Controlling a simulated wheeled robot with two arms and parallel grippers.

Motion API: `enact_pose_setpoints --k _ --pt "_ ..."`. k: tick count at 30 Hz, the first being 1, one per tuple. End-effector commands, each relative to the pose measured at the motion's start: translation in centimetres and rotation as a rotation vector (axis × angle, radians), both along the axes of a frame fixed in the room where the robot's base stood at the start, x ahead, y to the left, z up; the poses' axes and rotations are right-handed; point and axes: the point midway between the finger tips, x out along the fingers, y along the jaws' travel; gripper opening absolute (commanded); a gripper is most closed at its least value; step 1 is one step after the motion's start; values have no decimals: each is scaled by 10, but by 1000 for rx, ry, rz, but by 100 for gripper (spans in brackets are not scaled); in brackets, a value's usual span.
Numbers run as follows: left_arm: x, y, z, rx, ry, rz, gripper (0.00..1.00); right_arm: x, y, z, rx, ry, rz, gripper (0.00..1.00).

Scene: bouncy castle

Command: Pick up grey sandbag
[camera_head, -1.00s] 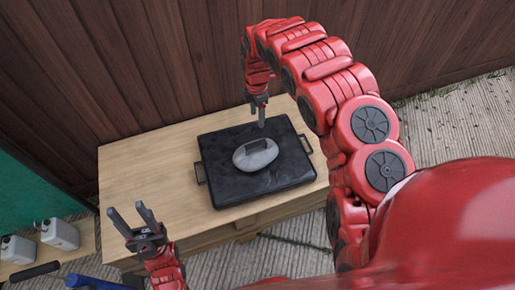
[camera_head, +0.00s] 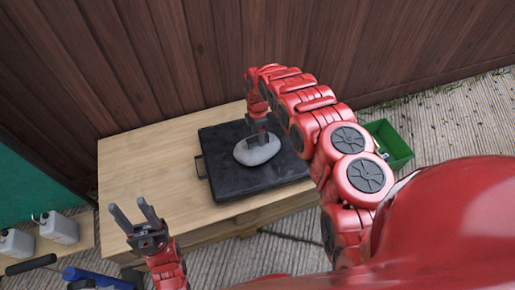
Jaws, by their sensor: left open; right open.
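The grey sandbag (camera_head: 257,152), a pale rounded bag, lies on a black tray (camera_head: 226,186) on the wooden table. My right gripper (camera_head: 257,138) points down at the sandbag's upper side and hides part of it. Its jaws are open; whether they touch the bag I cannot tell. My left gripper (camera_head: 136,217) is open and empty, fingers up, in front of the table's left front edge.
The wooden table (camera_head: 138,170) has bare room left of the tray. A wooden wall (camera_head: 200,50) stands behind it. A green crate (camera_head: 391,145) is on the floor at right. White canisters (camera_head: 58,228) stand at lower left, near a blue object (camera_head: 98,277).

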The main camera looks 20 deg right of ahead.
Motion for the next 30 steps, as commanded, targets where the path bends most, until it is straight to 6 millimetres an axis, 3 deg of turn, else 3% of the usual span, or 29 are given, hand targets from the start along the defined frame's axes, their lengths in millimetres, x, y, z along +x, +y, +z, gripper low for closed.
enact_pose_setpoints --k 6,13,24,30 --pt "0 0 -2 0 0 0 50 -2 1 -25 1 2 1 66" --pt "0 0 -2 0 0 0 50 -1 1 -26 0 2 1 66" --pt "0 0 -2 0 0 0 50 -1 0 -25 0 2 0 1" --pt "0 0 -2 0 0 0 50 -1 0 -25 1 2 0 0"
